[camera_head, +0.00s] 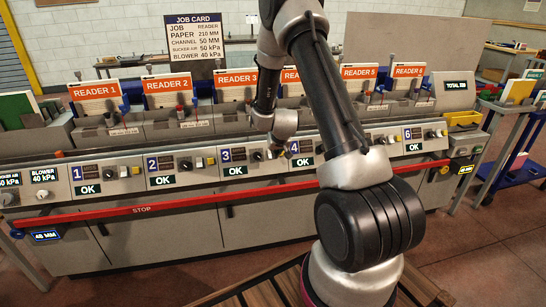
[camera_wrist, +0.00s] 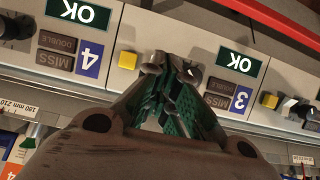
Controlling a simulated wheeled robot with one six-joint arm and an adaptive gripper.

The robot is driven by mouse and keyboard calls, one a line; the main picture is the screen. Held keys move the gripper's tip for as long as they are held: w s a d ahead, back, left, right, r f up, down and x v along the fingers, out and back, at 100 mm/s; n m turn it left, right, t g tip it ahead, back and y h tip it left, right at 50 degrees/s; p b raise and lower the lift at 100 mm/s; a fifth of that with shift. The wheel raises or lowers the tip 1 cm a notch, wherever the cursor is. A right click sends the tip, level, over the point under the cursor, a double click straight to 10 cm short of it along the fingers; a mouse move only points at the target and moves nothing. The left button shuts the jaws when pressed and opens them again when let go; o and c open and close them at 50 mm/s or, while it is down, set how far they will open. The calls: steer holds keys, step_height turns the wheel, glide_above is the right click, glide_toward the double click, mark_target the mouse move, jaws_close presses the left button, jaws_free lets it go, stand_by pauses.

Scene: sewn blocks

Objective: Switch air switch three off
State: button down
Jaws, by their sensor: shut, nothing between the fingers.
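The station three panel shows a blue 3 plate (camera_head: 225,155) and a lit OK display (camera_head: 235,170). A black knob (camera_head: 257,156) sits right of its readout. In the wrist view, upside down, the same panel has an OK display (camera_wrist: 238,63), and a yellow block (camera_wrist: 127,60) beside the fingers. No label shows which control is the air switch; part of the control row is hidden behind my fingertips. My gripper (camera_wrist: 172,68) is shut and empty, with its tips over this row between the readout and yellow block. Contact cannot be told. It reaches down there in the head view (camera_head: 279,148).
Similar stations stand alongside, including station two (camera_head: 153,163) and station four (camera_head: 294,147). A red STOP bar (camera_head: 140,209) runs along the front below the panels. Orange reader plates (camera_head: 167,84) stand behind. Open floor lies at the right.

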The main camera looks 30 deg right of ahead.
steer(key=v, duration=0.8)
steer(key=shift+s+r, duration=0.15)
steer(key=shift+r, duration=0.1)
steer(key=shift+a, duration=0.1)
